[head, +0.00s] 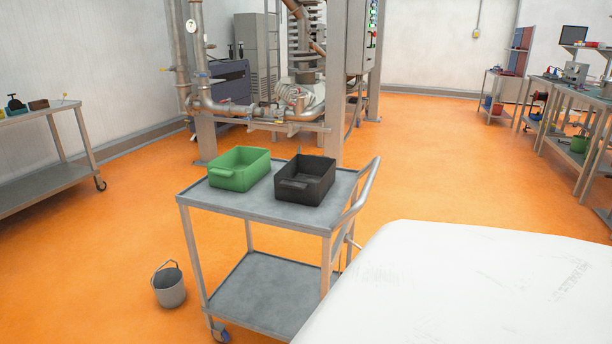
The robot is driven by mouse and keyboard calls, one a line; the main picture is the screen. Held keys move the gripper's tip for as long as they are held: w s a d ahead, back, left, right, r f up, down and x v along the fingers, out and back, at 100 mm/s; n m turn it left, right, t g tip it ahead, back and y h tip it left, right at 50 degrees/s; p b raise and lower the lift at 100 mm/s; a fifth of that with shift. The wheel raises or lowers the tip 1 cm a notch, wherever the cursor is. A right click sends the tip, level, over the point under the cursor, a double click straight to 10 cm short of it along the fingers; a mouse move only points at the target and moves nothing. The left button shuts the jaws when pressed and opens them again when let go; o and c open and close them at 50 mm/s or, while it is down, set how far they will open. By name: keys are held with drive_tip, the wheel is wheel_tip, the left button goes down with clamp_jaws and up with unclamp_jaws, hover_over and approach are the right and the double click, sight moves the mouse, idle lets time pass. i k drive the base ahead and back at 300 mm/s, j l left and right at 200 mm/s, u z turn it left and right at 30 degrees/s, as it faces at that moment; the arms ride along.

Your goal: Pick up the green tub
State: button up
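The green tub (239,170) is an open rectangular bin with a grip lip at its front. It stands upright on the left part of the top shelf of a grey metal cart (262,207). A black tub (305,181) of similar shape stands beside it on the right, with a small gap between them. The inside of the green tub looks empty as far as I can see. My gripper is not in view. A large white surface at the lower right looks like part of my own body.
The cart has a push handle (362,185) on its right and a bare lower shelf (262,292). A grey bucket (170,289) stands on the floor left of it. Pipework (225,105) rises behind. A side table (40,113) is at left. Orange floor around the cart is mostly clear.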

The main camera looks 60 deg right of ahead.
sight(240, 168)
drive_tip(key=z, duration=1.6)
